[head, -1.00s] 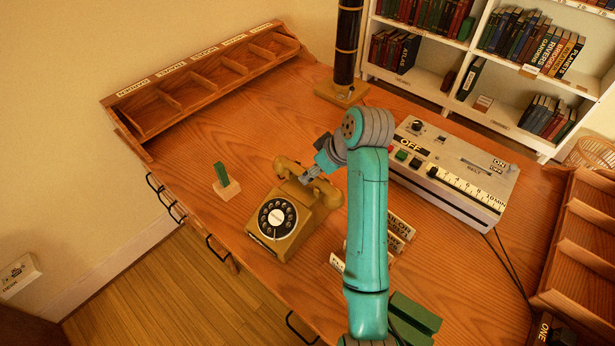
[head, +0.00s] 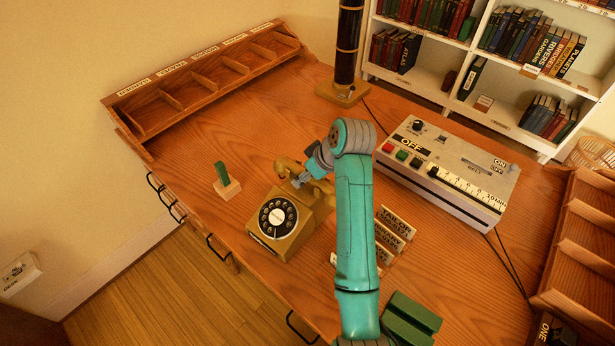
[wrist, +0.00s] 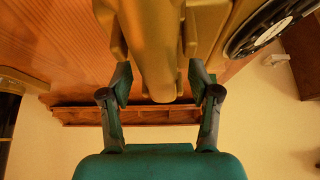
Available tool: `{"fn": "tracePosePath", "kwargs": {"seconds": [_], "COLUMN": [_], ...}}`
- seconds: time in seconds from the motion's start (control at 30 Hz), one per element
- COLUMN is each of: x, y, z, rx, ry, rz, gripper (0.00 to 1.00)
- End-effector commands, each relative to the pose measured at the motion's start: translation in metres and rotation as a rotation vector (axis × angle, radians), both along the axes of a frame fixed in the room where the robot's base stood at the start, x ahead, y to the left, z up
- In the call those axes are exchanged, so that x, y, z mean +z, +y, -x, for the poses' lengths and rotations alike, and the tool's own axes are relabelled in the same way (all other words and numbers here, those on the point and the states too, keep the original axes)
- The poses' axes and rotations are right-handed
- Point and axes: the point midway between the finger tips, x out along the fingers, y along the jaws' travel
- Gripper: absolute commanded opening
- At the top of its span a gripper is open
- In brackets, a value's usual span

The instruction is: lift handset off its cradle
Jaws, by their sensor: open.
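The mustard-coloured rotary telephone (head: 309,217) stands on the wooden desk in the head view, its black dial facing front left. Its handset (head: 286,164) lies across the top, on the cradle. My gripper (head: 298,181) is at the handset's middle and hides part of it and the cradle. In the wrist view the handset (wrist: 155,50) runs between the two fingers of my gripper (wrist: 161,78), one on each side. The fingers are apart. I cannot tell whether either touches the handset. The dial (wrist: 268,25) shows at the upper right there.
A green piece on a wooden block (head: 227,188) stands left of the telephone. A grey control box (head: 450,170) with buttons is to the right. Small label signs (head: 395,230) and green blocks (head: 410,318) lie near my arm. A compartment rack (head: 200,80) lines the back left.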

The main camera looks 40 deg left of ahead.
Motion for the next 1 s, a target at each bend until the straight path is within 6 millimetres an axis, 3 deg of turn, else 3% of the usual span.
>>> {"fn": "tracePosePath", "kwargs": {"seconds": [0.47, 0.5, 0.73, 1.0], "x": [-0.0033, -0.0033, -0.0033, -0.0025], "y": [-0.0001, -0.0001, -0.0001, 0.0002], "z": [0.0, 0.0, 0.0, -0.0001], "rx": [0.0, 0.0, 0.0, 0.0], "ry": [0.0, 0.0, 0.0, 0.0], "rz": [0.0, 0.0, 0.0, -0.001], "gripper": [0.62, 0.59, 0.02, 0.0]}}
